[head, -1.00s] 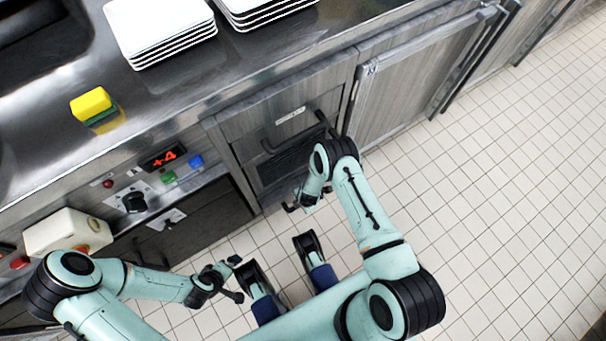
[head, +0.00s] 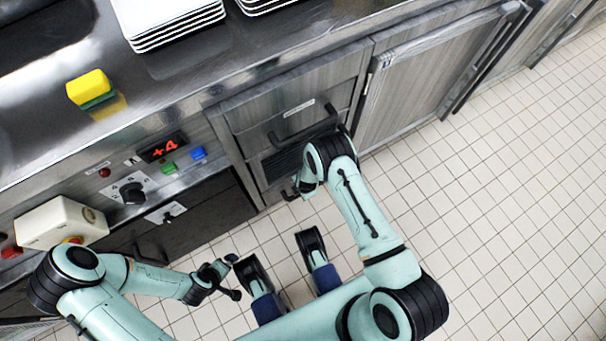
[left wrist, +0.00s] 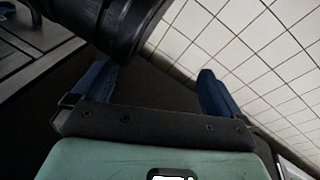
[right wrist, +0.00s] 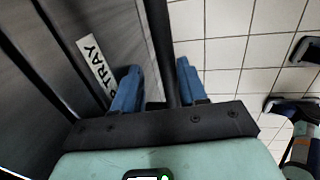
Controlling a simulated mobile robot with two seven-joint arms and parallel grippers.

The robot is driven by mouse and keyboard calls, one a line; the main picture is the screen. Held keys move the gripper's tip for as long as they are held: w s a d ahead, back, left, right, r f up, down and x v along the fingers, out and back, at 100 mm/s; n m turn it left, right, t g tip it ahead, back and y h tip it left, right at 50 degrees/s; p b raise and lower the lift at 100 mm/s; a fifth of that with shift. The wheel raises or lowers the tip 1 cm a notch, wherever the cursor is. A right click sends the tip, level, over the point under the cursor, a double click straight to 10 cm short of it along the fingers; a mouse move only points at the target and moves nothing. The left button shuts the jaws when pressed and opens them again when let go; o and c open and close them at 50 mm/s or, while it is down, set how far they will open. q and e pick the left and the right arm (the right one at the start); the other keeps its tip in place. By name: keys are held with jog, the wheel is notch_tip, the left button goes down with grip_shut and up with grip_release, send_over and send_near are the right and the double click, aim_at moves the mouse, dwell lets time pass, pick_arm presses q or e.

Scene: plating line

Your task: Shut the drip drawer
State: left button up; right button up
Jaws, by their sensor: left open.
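The drip drawer (head: 268,190) is a grey-brown front low in the cabinet under the counter. It appears to stand partly out, with a dark slatted space (head: 283,161) above it. In the right wrist view its label (right wrist: 97,70) ends in "TRAY". My right gripper (head: 296,190) is at this front. In the right wrist view, its blue fingers (right wrist: 160,85) are drawn close on either side of the dark handle bar (right wrist: 163,35). The exact contact is hard to see. My left gripper (head: 226,270) is open and empty over the floor, also in its wrist view (left wrist: 155,85).
A labelled upper drawer front (head: 280,100) with a black handle (head: 303,128) lies above. Control knobs and a "+4" display (head: 163,147) are to the left. A white box (head: 60,222) juts out at lower left. The tiled floor (head: 500,220) at right is clear.

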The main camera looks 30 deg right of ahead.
jog(key=shift+s, duration=0.1)
jog(key=r, duration=0.1)
jog(key=r+p, duration=0.1)
jog(key=r, duration=0.1)
jog(key=shift+s, duration=0.25)
pick_arm(q)
jog(key=s+d+r+h+p, duration=0.1)
jog(key=s+d+r+p, duration=0.2)
jog(key=r, duration=0.3)
jog(key=shift+m+g+p, duration=0.3)
jog(key=shift+g+p, duration=0.05)
jog(key=shift+g, duration=0.05)
pick_arm(e)
notch_tip(320, 180, up, 10)
jog(key=s, duration=0.2)
pick_arm(q)
jog(key=shift+d, duration=0.1)
